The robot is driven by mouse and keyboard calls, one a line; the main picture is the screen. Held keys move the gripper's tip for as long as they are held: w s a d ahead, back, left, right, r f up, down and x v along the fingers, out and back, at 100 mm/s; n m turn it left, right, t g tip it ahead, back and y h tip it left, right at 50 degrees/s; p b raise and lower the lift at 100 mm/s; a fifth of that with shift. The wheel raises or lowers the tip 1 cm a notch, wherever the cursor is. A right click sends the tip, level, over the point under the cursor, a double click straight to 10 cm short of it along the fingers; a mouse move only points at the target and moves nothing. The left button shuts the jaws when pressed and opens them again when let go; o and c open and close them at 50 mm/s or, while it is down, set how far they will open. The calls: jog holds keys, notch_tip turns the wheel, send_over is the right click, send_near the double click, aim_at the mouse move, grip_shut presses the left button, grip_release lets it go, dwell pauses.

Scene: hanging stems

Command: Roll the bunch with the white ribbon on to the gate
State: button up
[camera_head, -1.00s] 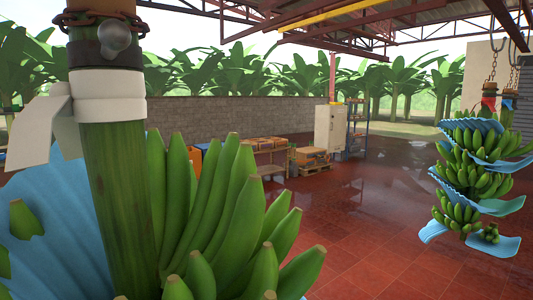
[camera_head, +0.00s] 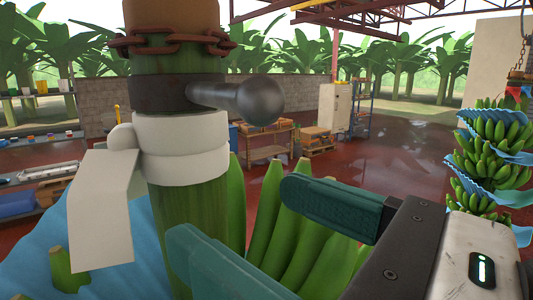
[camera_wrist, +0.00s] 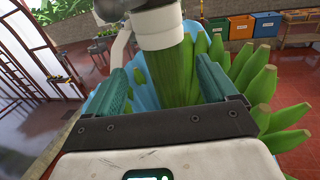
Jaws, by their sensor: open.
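The bunch with the white ribbon (camera_head: 185,145) hangs close in front of me in the head view. Its thick green stem (camera_head: 190,205) is upright, with the ribbon's loose tail at the left. Above the ribbon are a dark collar with a rounded grey knob (camera_head: 255,98) and a rusty chain. My gripper (camera_head: 235,215) is open, with teal fingers at the stem's right side, below the ribbon; the nearer finger overlaps the stem's lower part. In the wrist view the stem (camera_wrist: 183,75) shows between and beyond the open fingers. I cannot tell whether they touch it. No gate is clearly identifiable.
Other bunches (camera_head: 488,150) with blue sheets hang from chains at the right. A shelf with boxes stands at the far left, and a wooden bench and pallet (camera_head: 315,143) stand by the back wall. The red tiled floor between is mostly clear.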

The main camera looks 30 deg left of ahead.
aim_at(182, 180)
jog(key=shift+w+a+f+h, duration=0.2)
jog(key=shift+a+h, duration=0.05)
jog(key=shift+h, duration=0.05)
jog(key=a+p, duration=0.1)
jog(key=a, duration=0.2)
jog(key=w+a+p, duration=0.1)
jog(key=a, duration=0.2)
jog(key=a+p, duration=0.2)
jog(key=a, duration=0.1)
jog(key=shift+w+a+r, duration=0.1)
jog(key=shift+w+a, duration=0.2)
jog(key=shift+w, duration=0.1)
jog(key=shift+a, duration=0.4)
jog(key=shift+w, duration=0.15)
jog(key=c, duration=1.4)
